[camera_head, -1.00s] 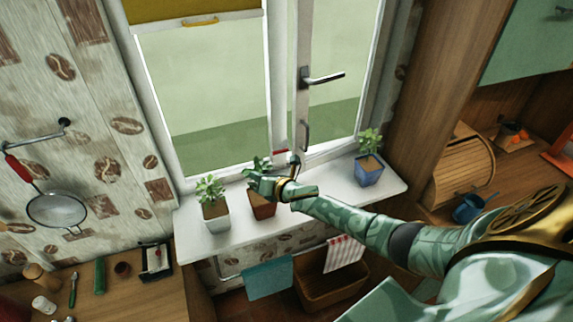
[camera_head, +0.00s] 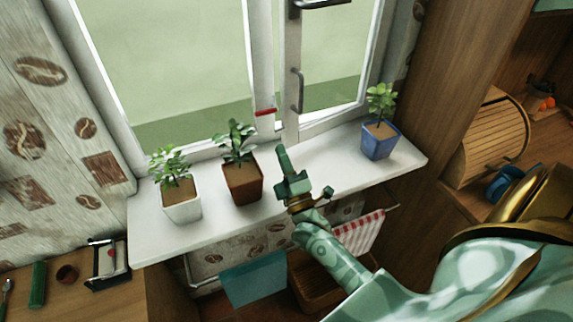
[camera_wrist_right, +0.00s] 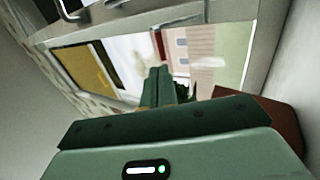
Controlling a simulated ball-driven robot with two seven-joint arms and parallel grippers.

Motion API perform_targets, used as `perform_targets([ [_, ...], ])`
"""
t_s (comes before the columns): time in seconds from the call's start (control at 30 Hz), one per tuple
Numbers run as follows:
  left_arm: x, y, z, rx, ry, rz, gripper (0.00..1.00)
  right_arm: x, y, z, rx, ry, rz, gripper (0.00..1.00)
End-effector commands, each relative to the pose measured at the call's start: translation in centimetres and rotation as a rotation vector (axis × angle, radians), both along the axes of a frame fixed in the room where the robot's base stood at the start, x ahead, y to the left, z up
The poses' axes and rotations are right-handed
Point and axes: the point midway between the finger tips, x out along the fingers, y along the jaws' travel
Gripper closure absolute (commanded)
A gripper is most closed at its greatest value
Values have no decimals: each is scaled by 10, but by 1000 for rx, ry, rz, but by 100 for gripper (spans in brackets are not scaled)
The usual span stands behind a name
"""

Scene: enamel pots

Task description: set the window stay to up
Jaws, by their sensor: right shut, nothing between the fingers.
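A small red piece (camera_head: 265,112), which looks like the grip of the window stay, lies roughly level at the foot of the window's middle post. The rest of the stay is hard to make out. My right gripper (camera_head: 281,150) is shut and empty. In the head view its fingertips appear just below and slightly right of the red piece, over the sill; the gap in depth is hard to judge. The shut green fingers also show in the right wrist view (camera_wrist_right: 156,80), pointing towards the window. My left gripper is not in view.
A brown pot (camera_head: 243,184) and a white pot (camera_head: 182,208) with plants stand left of my gripper on the white sill (camera_head: 320,163). A blue pot (camera_head: 378,142) stands at the right. A grey pull handle (camera_head: 298,90) is on the window sash.

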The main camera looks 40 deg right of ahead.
Motion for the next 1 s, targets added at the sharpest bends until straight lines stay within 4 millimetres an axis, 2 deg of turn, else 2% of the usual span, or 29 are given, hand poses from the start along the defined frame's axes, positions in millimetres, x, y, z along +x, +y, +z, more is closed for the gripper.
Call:
perform_targets([
  [0.2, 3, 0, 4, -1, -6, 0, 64, 40, -9, 24, -1, -2, 1, 100],
  [0.4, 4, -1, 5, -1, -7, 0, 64, 64, -15, 36, -1, 0, 2, 100],
  [0.6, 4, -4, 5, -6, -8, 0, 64, 73, -17, 40, -1, 2, 1, 100],
  [1.0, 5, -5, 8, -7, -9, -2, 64, 73, -17, 42, 1, 7, 2, 100],
])
